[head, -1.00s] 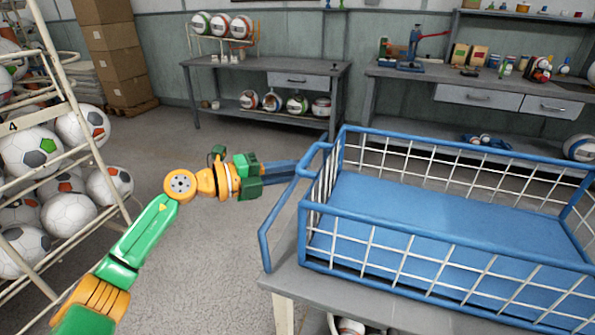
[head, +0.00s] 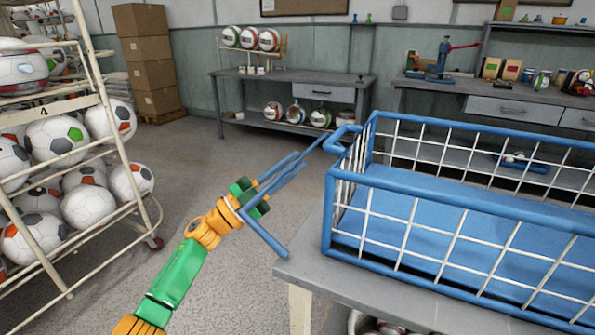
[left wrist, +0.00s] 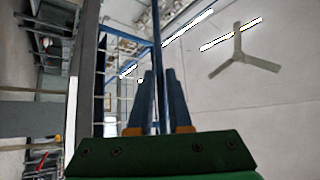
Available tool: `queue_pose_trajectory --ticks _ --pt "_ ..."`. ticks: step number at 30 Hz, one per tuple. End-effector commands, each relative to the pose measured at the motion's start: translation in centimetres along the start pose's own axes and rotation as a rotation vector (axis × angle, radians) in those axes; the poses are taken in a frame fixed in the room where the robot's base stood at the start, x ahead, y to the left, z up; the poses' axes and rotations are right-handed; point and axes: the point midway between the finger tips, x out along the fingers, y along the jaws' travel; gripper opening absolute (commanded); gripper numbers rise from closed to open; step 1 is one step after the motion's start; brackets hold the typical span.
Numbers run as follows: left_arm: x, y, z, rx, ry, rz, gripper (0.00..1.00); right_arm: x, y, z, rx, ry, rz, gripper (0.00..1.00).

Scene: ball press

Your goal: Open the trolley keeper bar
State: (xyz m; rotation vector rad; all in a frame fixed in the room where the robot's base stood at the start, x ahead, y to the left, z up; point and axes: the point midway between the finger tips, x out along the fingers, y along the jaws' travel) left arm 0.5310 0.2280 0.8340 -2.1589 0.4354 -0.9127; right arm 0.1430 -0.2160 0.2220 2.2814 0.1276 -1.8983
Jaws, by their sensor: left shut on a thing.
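The blue trolley (head: 350,205) has white mesh sides and a blue floor and stands at the right. Its keeper bar (head: 265,236) is a bent blue rod at the left end, swung out to the left and clear of the mesh along most of its length. My left gripper (head: 297,165) is shut on the bar, left of the trolley. In the left wrist view the bar (left wrist: 156,45) runs upright between the two dark fingers (left wrist: 161,95). My right gripper is not in view.
A grey bench top (head: 300,270) lies under the trolley. A cream rack (head: 125,215) of several soccer balls stands at the left. Cartons (head: 150,60) and workbenches (head: 290,80) stand at the back. The floor (head: 200,165) between is clear.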

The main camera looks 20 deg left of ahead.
Motion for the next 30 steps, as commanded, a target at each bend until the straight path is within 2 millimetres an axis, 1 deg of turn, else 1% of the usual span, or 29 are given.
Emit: queue_pose_trajectory --ticks 1,6,12,19,22,30 --pt "-0.5 0.5 0.5 -0.033 -0.001 -0.033 0.0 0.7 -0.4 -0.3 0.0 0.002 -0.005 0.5" --pt "-1.4 1.1 1.4 -0.148 -0.001 -0.146 0.0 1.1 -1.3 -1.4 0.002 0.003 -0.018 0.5" --pt "-2.3 2.0 2.3 -0.275 0.0 -0.273 0.0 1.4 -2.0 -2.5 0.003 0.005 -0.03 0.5" --pt "-3.0 3.0 3.0 -0.394 0.001 -0.392 0.0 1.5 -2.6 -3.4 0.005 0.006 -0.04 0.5" --pt "-3.2 3.4 3.2 -0.424 0.001 -0.423 0.0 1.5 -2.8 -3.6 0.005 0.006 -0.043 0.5" --pt "-3.5 4.0 3.5 -0.419 0.0 -0.418 0.0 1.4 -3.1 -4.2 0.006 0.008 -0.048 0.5"
